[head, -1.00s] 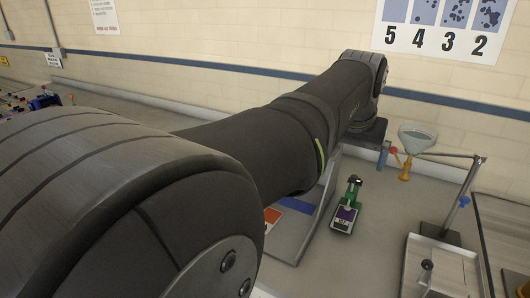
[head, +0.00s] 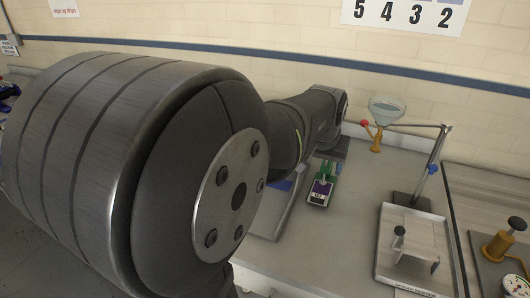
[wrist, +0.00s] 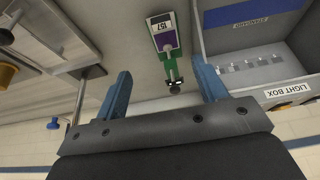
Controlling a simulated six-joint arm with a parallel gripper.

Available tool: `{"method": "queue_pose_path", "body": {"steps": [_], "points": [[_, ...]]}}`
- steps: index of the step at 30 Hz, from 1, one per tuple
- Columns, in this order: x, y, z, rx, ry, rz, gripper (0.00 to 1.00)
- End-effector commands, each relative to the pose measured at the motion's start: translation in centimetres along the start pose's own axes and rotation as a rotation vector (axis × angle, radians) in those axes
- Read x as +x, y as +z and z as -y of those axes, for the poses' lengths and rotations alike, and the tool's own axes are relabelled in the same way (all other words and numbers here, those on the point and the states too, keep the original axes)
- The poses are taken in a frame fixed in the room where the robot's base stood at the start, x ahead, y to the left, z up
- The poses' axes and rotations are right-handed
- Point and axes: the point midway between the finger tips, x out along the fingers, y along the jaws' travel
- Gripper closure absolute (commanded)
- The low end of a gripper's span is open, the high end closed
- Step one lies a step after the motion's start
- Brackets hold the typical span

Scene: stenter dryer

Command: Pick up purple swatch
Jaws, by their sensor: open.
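The purple swatch (head: 320,190) lies on the bench in the head view, with a white label and a green piece at its far end. In the wrist view the purple swatch (wrist: 167,41) is at the top centre, with its white number label and the green piece with a black knob (wrist: 173,80) toward me. My gripper (wrist: 161,67) has two blue fingers spread wide and empty. In the wrist view the swatch and green piece appear between and beyond the fingertips; the height gap cannot be told.
The light box (wrist: 255,58), with a blue strip, stands right of the swatch in the wrist view. In the head view a funnel on a stand (head: 386,110) and a metal tray (head: 412,250) are to the right. Bare bench lies between swatch and tray.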

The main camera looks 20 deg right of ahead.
Motion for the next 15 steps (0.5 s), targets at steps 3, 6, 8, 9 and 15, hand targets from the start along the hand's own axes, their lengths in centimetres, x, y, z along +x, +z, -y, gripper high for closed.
{"method": "queue_pose_path", "body": {"steps": [3, 6, 8, 9, 15], "points": [[2.0, 0.3, 0.0, 0.000, 0.000, 0.003, 0.35], [3.9, 0.4, 0.0, 0.000, 0.000, 0.004, 0.35], [5.2, 0.4, 0.0, 0.000, 0.000, 0.005, 0.35], [6.0, 0.4, 0.0, 0.000, 0.000, 0.005, 0.35], [9.9, 0.3, 0.0, 0.000, 0.000, 0.003, 0.35]]}}
